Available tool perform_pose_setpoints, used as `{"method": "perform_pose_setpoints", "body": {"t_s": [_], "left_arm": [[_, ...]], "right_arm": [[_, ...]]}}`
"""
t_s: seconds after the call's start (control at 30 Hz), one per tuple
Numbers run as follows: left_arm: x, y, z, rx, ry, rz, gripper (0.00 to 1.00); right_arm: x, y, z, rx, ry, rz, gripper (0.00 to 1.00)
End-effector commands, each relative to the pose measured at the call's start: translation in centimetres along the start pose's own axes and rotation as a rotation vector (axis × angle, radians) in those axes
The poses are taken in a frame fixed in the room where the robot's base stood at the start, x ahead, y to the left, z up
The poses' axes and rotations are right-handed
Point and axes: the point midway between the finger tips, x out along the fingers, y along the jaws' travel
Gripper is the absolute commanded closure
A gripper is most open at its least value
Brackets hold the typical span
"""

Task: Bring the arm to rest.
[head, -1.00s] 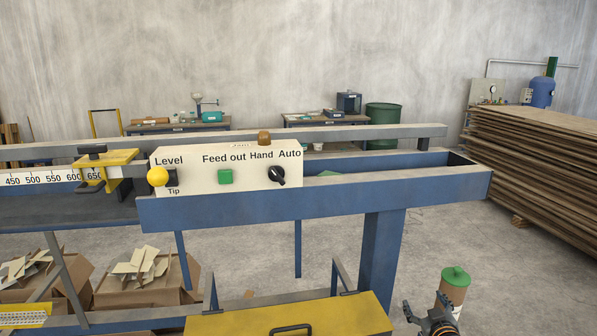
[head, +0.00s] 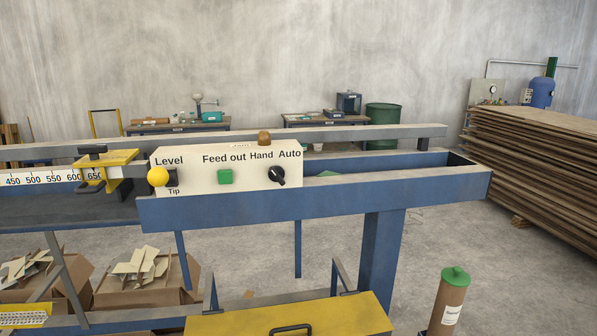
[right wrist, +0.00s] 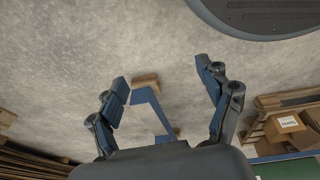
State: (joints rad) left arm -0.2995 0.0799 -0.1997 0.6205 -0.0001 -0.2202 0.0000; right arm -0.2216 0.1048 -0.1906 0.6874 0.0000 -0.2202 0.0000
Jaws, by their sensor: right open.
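My right gripper (right wrist: 162,78) is open in the right wrist view, its two fingers wide apart. Nothing is held between them; bare concrete floor and a blue frame part with wooden blocks show beyond. In the head view the right gripper is out of the picture, except perhaps a small dark bit at the bottom edge beside the brown cylinder. My left gripper is in neither view.
A blue machine frame (head: 330,192) with a control panel (head: 240,162) spans the head view. A brown cylinder with a green cap (head: 449,303) stands at lower right. A board stack (head: 535,170) is at right. Cardboard boxes (right wrist: 285,127) show in the wrist view.

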Motion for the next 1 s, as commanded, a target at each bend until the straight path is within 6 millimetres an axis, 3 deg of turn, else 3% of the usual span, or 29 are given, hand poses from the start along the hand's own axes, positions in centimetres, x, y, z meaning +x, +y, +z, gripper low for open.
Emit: {"method": "perform_pose_setpoints", "body": {"t_s": [0.03, 0.1, 0.27, 1.0], "left_arm": [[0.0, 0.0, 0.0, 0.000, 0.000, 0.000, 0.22], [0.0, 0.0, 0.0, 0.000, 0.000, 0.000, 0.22], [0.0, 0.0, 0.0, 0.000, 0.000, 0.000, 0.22], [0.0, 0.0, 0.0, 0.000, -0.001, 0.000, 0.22]], "right_arm": [[-0.2, -1.1, 2.9, 0.001, -0.042, -0.013, 0.22], [-0.4, -2.2, 5.8, 0.001, -0.084, -0.026, 0.22], [-0.9, -3.5, 9.1, 0.002, -0.134, -0.042, 0.22], [-0.9, -3.6, 9.4, 0.002, -0.138, -0.043, 0.22]]}}
